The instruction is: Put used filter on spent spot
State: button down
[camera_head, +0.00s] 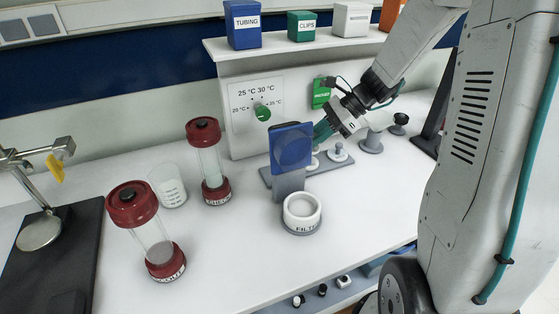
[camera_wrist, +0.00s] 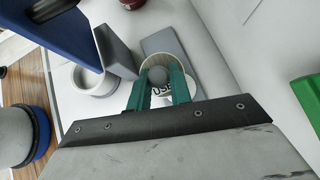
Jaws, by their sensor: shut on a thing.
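My gripper (camera_head: 321,131) reaches down behind a blue panel (camera_head: 291,147) in the head view, and the panel hides part of its fingertips. In the wrist view its two teal fingers (camera_wrist: 160,88) are closed on the grey knob of the used filter (camera_wrist: 158,76). That filter is a round piece with a pale rim and a partly hidden label starting "USE". A grey plate (camera_wrist: 166,43) lies just beyond it. I cannot tell whether the filter is lifted. No spot marked as spent is readable.
A white ring-shaped cup (camera_head: 302,212) labelled "FILT…" stands in front of the panel. A grey rack (camera_head: 345,168) with a white knobbed piece (camera_head: 338,153) is behind it. Red-capped columns (camera_head: 208,165) and a beaker (camera_head: 170,188) stand left.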

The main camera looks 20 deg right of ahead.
jog(key=a+f, duration=0.1)
jog(key=a, duration=0.1)
jog(key=w+a+f, duration=0.1)
jog(key=a, duration=0.2)
jog(key=a+f, duration=0.1)
jog(key=a, duration=0.1)
jog(key=shift+w+a, duration=0.2)
jog(key=shift+w, duration=0.2)
jog(key=f, duration=0.1)
jog(key=a+f, duration=0.1)
jog(key=f, duration=0.1)
jog(key=shift+w+a+r+h, duration=0.2)
jog(key=shift+w+h, duration=0.05)
jog(key=shift+h, duration=0.35)
jog(key=shift+s+a+r+g+h, duration=0.15)
jog(key=shift+a+g+h, duration=0.15)
jog(key=shift+h, duration=0.2)
jog(key=shift+a+f+h, duration=0.1)
jog(key=shift+f+h, duration=0.1)
jog(key=shift+h, duration=0.5)
jog(key=shift+f, duration=0.75)
jog(key=shift+f, duration=0.1)
